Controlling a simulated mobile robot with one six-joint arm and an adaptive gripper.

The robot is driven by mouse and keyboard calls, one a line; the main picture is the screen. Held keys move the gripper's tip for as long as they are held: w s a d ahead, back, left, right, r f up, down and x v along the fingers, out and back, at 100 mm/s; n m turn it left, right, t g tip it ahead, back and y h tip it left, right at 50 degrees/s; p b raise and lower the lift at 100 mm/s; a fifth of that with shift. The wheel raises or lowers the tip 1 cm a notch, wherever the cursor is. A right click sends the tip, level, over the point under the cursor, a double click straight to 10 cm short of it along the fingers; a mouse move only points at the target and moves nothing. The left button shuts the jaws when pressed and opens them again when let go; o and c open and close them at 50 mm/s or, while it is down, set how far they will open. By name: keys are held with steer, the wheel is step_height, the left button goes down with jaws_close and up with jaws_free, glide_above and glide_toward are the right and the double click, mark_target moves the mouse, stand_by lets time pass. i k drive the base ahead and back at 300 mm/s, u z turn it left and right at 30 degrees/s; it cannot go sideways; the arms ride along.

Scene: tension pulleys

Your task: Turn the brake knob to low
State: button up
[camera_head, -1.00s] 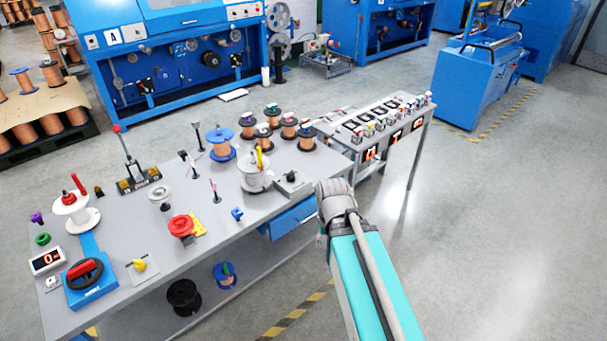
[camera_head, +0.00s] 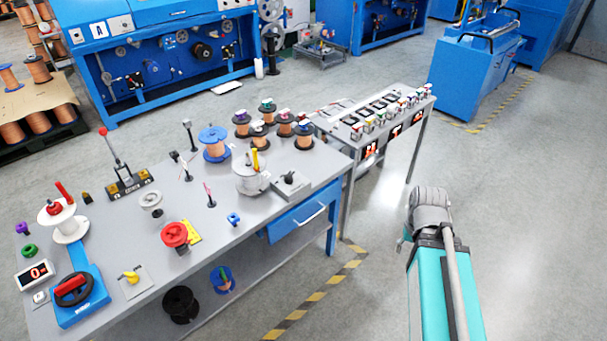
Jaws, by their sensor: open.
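A grey box with a black pointer knob (camera_head: 290,178) sits at the right end of the workbench (camera_head: 215,255). A yellow knob (camera_head: 130,277) sits on a light plate near the bench's front left. I cannot tell which of these is the brake knob, and no setting label is readable. My arm's grey wrist (camera_head: 430,205) is over the floor, right of the bench and well apart from both knobs. The jaws are hidden behind the wrist.
A smaller table (camera_head: 385,135) with labelled panels stands behind. The floor right of my arm is clear.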

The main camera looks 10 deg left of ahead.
mark_target(288, 177)
steer(key=z, duration=0.65)
steer(key=k, duration=0.65)
steer(key=u, duration=1.25)
steer(key=i, duration=0.7)
